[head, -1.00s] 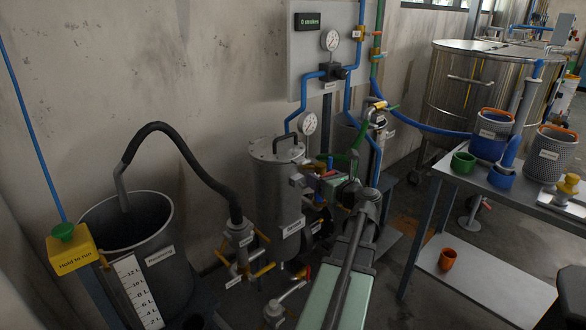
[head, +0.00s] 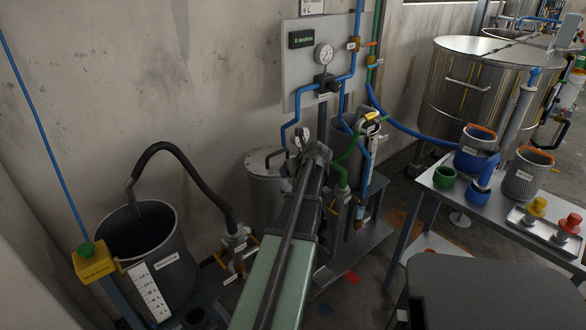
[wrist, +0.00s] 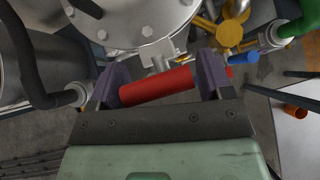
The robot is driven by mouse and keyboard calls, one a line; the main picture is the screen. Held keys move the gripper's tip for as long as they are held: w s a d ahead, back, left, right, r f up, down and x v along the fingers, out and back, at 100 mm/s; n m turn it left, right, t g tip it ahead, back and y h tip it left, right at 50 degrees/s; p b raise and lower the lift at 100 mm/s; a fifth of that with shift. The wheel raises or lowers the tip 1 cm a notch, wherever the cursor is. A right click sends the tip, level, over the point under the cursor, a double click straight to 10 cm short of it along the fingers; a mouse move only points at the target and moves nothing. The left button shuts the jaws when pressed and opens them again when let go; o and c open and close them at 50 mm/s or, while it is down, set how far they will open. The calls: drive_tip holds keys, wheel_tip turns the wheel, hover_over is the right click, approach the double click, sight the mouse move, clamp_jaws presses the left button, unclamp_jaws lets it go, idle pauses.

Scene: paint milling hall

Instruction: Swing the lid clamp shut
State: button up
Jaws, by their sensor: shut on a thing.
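The red clamp handle (wrist: 157,87) lies between the two dark purple fingers of my gripper (wrist: 162,68), slightly tilted in the wrist view. The gripper is shut on it. A grey metal bracket (wrist: 160,62) joins the handle to the rim of the steel lid (wrist: 140,22), which has bolts around its edge. Whether the clamp is fully closed cannot be told. In the head view the steel vessel (head: 264,197) stands behind my arm, which hides the gripper and the clamp.
Left of the vessel are a black hose (head: 190,160) and a grey bucket (head: 140,240). To its right are a green pipe (head: 350,160) and valves. A table (head: 470,195) with cups stands further right.

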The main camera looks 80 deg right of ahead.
drive_tip(key=shift+w+d+r, duration=0.15)
drive_tip(key=shift+w+d, duration=0.05)
drive_tip(key=shift+d, duration=0.2)
drive_tip(key=o, duration=1.2)
drive_tip(key=p+v, duration=0.7)
drive_tip(key=v, duration=0.3)
drive_tip(key=shift+s+a+r+p, duration=0.15)
drive_tip(key=shift+a+r+p, duration=0.1)
drive_tip(key=shift+p, duration=0.1)
